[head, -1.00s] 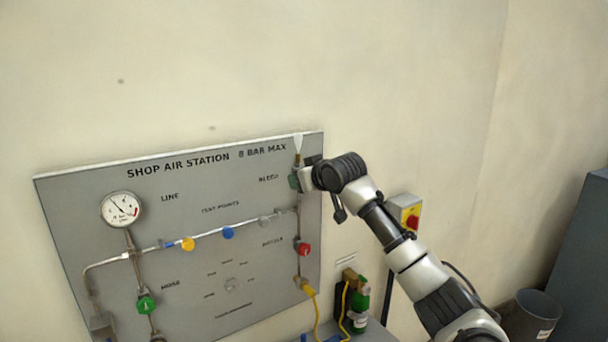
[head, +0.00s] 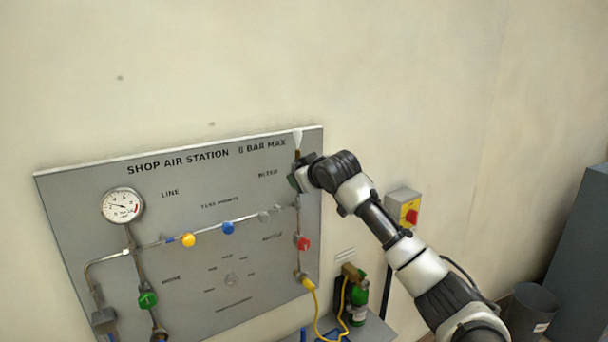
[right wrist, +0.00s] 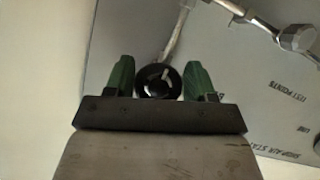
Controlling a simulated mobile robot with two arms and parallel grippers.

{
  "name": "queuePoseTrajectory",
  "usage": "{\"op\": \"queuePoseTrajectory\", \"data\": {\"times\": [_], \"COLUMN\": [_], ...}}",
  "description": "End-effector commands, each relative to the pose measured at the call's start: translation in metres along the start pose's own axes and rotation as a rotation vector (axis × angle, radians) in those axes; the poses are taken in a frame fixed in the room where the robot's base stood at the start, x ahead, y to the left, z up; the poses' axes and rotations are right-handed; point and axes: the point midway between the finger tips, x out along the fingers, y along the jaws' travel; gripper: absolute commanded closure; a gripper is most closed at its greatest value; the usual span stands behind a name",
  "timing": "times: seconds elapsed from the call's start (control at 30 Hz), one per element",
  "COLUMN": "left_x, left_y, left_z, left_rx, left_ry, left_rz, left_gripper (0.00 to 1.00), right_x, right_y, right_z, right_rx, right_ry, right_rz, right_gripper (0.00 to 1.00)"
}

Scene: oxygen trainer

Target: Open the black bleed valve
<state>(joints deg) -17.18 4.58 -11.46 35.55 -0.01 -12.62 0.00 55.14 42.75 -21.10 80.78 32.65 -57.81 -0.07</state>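The black bleed valve shows in the right wrist view as a round black knob (right wrist: 158,80) with a pale mark on its face. The two green fingertips of my right gripper (right wrist: 159,82) stand on either side of it, close against its edges. In the head view my right gripper (head: 299,178) is at the panel's upper right, by the BLEED label (head: 268,174), and it hides the knob there. My left gripper is not in view.
The grey panel (head: 190,195) carries a gauge (head: 123,206), yellow (head: 188,240), blue (head: 228,228), red (head: 303,243) and green (head: 148,300) knobs. A white cone (head: 298,138) stands above the bleed. A red-and-yellow switch box (head: 405,208) and green bottle (head: 358,300) are nearby.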

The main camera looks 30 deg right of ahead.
Motion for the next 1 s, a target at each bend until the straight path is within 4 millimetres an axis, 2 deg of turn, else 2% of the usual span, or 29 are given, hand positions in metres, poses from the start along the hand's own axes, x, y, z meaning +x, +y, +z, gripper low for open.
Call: {"op": "queuePoseTrajectory", "data": {"times": [0.03, 0.1, 0.13, 0.47, 0.57, 0.8, 1.0], "left_x": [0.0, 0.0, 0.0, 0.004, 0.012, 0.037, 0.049], "left_y": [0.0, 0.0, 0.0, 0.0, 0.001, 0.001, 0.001], "left_z": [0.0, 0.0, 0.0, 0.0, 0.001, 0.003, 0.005], "left_rx": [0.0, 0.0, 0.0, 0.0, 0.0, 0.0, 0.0], "left_ry": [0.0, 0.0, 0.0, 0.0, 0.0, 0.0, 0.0], "left_rz": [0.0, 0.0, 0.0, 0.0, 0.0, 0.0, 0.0], "left_gripper": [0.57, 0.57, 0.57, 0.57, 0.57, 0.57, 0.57], "right_x": [0.0, 0.0, 0.0, -0.005, -0.015, -0.062, -0.095], "right_y": [0.0, 0.0, 0.0, 0.001, 0.0, 0.0, 0.0], "right_z": [0.001, 0.0, 0.0, -0.001, 0.001, 0.003, 0.002], "right_rx": [0.0, 0.001, 0.002, 0.003, 0.003, 0.0, 0.002], "right_ry": [-0.001, 0.001, 0.001, 0.006, 0.008, 0.008, 0.005], "right_rz": [-0.001, 0.0, 0.0, 0.001, 0.001, 0.002, 0.002], "right_gripper": [0.37, 0.26, 0.25, 0.25, 0.25, 0.25, 0.25]}}
